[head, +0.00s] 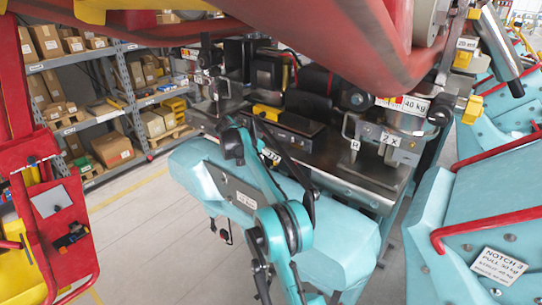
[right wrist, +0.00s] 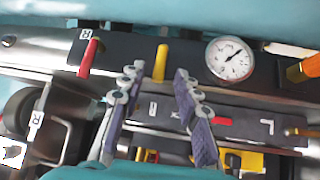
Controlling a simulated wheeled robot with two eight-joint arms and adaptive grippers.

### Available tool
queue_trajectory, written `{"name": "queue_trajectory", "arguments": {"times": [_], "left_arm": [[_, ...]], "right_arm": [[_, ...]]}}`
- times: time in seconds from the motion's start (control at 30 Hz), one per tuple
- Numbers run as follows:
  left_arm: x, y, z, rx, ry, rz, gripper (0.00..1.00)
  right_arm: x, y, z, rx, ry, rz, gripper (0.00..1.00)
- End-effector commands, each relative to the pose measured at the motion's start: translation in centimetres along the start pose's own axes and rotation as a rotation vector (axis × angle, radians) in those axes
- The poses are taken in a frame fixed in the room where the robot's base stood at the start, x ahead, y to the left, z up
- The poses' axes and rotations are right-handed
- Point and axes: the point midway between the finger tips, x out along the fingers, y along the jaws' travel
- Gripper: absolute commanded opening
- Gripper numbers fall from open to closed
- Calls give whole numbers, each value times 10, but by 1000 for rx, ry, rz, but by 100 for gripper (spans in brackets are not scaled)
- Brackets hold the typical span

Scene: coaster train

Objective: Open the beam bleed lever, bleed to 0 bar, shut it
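In the right wrist view, a short yellow lever (right wrist: 160,62) stands on the dark panel. A red lever (right wrist: 90,54) is to its left, below a plate marked R. No label tells which is the bleed lever. A round white gauge (right wrist: 230,59) is right of the yellow lever; its needle points up and right, and its figures are too small to read. My right gripper (right wrist: 158,76) is open, its purple-padded fingers spread on either side of the yellow lever in the picture. Contact does not show. In the head view my teal right arm reaches the machine; its fingertips are unclear. My left gripper is out of view.
A red overhead beam (head: 370,50) crosses the top of the head view. Teal machine bodies with red rails (head: 490,225) stand at the right. Shelves with boxes (head: 112,148) are at the back left. A red frame (head: 62,215) stands at the left; floor between is clear.

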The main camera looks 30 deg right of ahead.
Motion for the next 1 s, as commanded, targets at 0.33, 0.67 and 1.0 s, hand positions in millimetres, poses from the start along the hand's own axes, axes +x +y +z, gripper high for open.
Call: {"name": "queue_trajectory", "arguments": {"times": [0.33, 0.67, 1.0], "left_arm": [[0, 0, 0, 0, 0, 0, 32], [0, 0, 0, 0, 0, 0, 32], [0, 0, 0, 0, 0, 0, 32]], "right_arm": [[-22, -1, 0, -2, 1, -2, 32], [-92, -1, 0, -2, 1, -1, 32], [-120, -1, 0, 0, 1, 0, 32]]}}
